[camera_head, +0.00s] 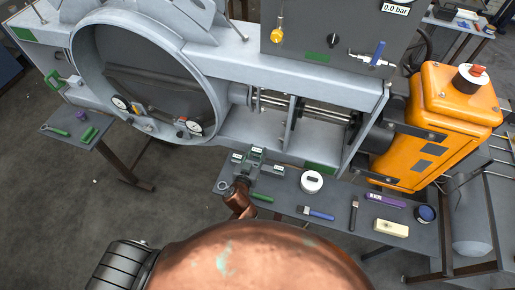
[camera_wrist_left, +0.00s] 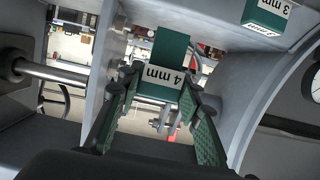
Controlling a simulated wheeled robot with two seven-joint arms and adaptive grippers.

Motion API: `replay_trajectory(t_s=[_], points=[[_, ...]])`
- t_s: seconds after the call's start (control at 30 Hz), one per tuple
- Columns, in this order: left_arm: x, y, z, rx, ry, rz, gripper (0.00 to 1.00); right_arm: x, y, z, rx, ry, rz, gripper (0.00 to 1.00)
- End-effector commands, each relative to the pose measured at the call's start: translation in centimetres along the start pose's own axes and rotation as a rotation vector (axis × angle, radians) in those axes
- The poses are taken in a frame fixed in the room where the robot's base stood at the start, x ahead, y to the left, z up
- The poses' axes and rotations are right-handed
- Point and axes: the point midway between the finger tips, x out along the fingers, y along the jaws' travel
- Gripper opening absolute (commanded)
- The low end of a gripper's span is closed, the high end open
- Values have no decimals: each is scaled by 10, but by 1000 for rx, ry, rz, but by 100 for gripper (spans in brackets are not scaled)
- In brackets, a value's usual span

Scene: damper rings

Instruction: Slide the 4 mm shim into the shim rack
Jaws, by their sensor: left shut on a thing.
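The green 4 mm shim (camera_wrist_left: 163,65) shows in the left wrist view with its white label towards the camera. My left gripper (camera_wrist_left: 163,88) is shut on it, one green-padded finger on each side. In the head view the copper wrist and left gripper (camera_head: 243,181) are at the left end of the bench, close to a cluster of green blocks with white labels (camera_head: 258,158). I cannot tell the held shim from the rack and its shims there. A green 3 mm shim (camera_wrist_left: 267,14) shows at the upper right of the wrist view, apart from the held shim. My right gripper is not in view.
The grey bench (camera_head: 330,190) carries a round white-topped gauge (camera_head: 311,181), a blue-handled tool (camera_head: 317,213), a purple box (camera_head: 385,200) and a cream block (camera_head: 391,228). The grey machine housing (camera_head: 240,130) stands directly behind. An orange unit (camera_head: 440,120) is at the right.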

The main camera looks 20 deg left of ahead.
Motion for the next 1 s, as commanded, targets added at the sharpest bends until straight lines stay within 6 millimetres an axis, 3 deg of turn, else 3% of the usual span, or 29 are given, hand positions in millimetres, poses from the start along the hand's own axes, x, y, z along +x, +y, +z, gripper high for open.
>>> replay_trajectory(t_s=[0.33,0.57,1.0], points=[[7,2,5,1,-1,2,0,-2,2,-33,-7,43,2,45],[5,2,5,0,-4,3,0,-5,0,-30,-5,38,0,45],[17,2,48,1,-4,4,0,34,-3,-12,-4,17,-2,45]])
